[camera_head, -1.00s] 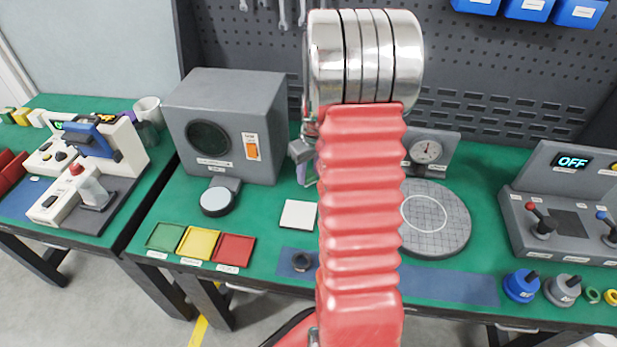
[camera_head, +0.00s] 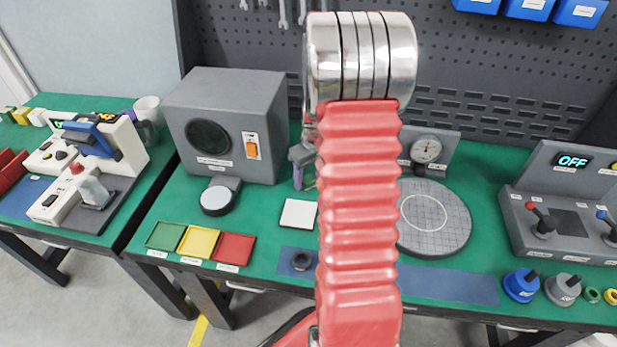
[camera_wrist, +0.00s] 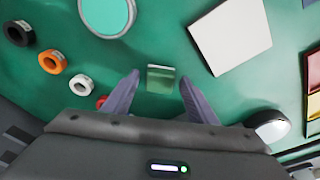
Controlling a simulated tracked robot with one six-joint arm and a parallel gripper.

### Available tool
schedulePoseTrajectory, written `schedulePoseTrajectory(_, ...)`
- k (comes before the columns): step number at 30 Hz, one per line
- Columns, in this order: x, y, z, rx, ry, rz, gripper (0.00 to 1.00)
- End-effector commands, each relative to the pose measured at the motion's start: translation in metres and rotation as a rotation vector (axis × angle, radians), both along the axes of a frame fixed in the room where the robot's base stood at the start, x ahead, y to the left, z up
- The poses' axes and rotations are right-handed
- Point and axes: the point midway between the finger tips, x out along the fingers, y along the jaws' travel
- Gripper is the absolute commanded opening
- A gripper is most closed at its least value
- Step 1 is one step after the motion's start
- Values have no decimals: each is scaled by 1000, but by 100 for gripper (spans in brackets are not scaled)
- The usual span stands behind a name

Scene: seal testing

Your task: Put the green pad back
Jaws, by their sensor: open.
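The green pad (camera_wrist: 161,79) is a small square with a paler strip along its top edge. In the wrist view it lies between the two purple fingers of my gripper (camera_wrist: 160,78), with a visible gap to each finger. My gripper is open. I cannot tell its exact height over the pad. In the head view my red arm hides the pad, and only part of my gripper shows left of the arm. A green tray (camera_head: 166,236) stands at the bench's front left.
Beside the green tray are a yellow tray (camera_head: 199,241) and a red tray (camera_head: 233,248). A white plate (camera_wrist: 230,36) lies near my gripper. Black, orange (camera_wrist: 52,62) and white rings (camera_wrist: 81,85) lie left in the wrist view. A grey box (camera_head: 225,125) stands behind.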

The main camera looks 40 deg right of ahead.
Motion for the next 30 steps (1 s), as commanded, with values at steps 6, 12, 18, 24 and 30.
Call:
schedulePoseTrajectory(6, 0, 0, 6, -1, -1, 0, 52)
schedulePoseTrajectory(12, -3, 0, 28, -2, -2, -1, 52)
schedulePoseTrajectory(18, -8, 1, 62, -1, -3, -1, 52)
schedulePoseTrajectory(24, -13, 1, 96, -2, -4, 0, 52)
schedulePoseTrajectory(30, -17, 2, 116, 0, 0, 0, 52)
